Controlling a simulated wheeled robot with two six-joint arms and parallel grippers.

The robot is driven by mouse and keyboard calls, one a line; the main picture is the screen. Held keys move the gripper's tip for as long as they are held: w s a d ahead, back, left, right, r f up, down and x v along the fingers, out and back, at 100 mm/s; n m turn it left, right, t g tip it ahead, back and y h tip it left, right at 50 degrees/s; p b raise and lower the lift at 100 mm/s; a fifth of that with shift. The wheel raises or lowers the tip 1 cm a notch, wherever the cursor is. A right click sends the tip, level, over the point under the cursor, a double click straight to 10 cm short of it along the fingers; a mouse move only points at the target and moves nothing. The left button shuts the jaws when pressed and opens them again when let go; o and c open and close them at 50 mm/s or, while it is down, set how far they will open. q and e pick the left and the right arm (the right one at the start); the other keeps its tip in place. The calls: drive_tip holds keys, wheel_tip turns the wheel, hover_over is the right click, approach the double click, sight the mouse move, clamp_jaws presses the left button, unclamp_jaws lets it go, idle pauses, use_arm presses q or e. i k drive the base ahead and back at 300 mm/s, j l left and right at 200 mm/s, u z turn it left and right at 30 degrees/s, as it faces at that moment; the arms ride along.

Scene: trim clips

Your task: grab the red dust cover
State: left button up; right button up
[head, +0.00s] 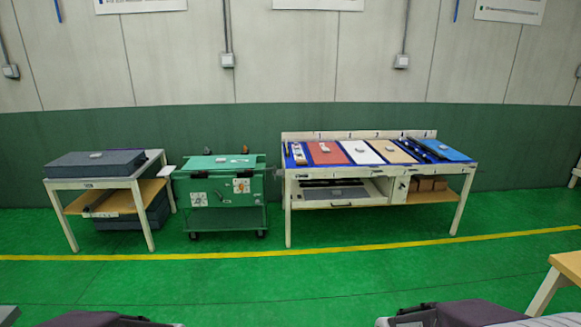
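A flat red panel (328,152), which may be the red dust cover, lies on the long white table (288,200) at the back right. It lies between a blue section (297,160) with small items and a white panel (363,151). A small pale object (325,149) rests on it. At this distance I cannot tell whether it is cloth or a stiff sheet.
A green wheeled cart (220,190) stands left of the long table, and a white table (150,215) with dark grey slabs (95,164) stands farther left. A yellow line (250,252) crosses open green floor. A wooden-topped table (568,265) is at the right edge.

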sight(321, 153)
drive_tip(key=i, duration=1.75)
drive_tip(key=i+j, duration=0.1)
drive_tip(key=i, duration=1.65)
drive_tip(key=i+z, duration=0.1)
drive_tip(key=i, duration=1.65)
